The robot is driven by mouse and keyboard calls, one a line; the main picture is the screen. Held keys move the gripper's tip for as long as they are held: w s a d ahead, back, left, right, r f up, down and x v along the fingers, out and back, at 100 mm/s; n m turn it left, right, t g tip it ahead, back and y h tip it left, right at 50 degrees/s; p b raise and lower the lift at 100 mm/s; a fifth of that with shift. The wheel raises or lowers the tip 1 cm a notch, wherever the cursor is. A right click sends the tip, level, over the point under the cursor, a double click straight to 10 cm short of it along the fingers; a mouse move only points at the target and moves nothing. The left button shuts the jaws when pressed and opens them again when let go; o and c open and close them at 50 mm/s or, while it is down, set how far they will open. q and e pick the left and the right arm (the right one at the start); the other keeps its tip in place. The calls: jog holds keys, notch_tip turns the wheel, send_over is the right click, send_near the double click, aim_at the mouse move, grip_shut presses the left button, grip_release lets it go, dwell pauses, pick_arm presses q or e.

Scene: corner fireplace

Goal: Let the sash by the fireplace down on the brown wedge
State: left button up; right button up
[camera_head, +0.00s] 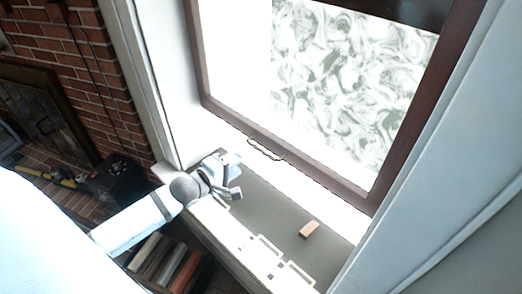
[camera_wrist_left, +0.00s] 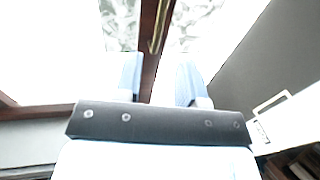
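The sash (camera_head: 310,176) is a dark red-brown window frame with patterned glass. A thin brass handle (camera_head: 265,150) sits on its bottom rail. A bright white strip separates this rail from the grey sill in the head view. The brown wedge (camera_head: 309,229) is a small tan block lying on the sill, right of my gripper. My left gripper (camera_head: 231,178) is open and empty, left of the handle and apart from it. In the left wrist view the fingers (camera_wrist_left: 160,80) are spread, with the rail and brass handle (camera_wrist_left: 156,32) beyond them. My right gripper is not in view.
Pale latch-like fittings (camera_head: 268,249) lie along the sill's front edge. A brick fireplace wall (camera_head: 75,60) stands at the left, with a black box (camera_head: 117,178) below. Several books (camera_head: 165,262) sit under the sill. The sill between gripper and wedge is clear.

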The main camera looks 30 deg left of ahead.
aim_at(261, 149)
pick_arm(q)
jog(key=p+x, duration=0.1)
jog(key=x, duration=1)
jog(key=shift+w+d+f, duration=0.1)
jog(key=shift+w+d, duration=0.05)
jog(key=shift+w, duration=0.2)
grip_shut()
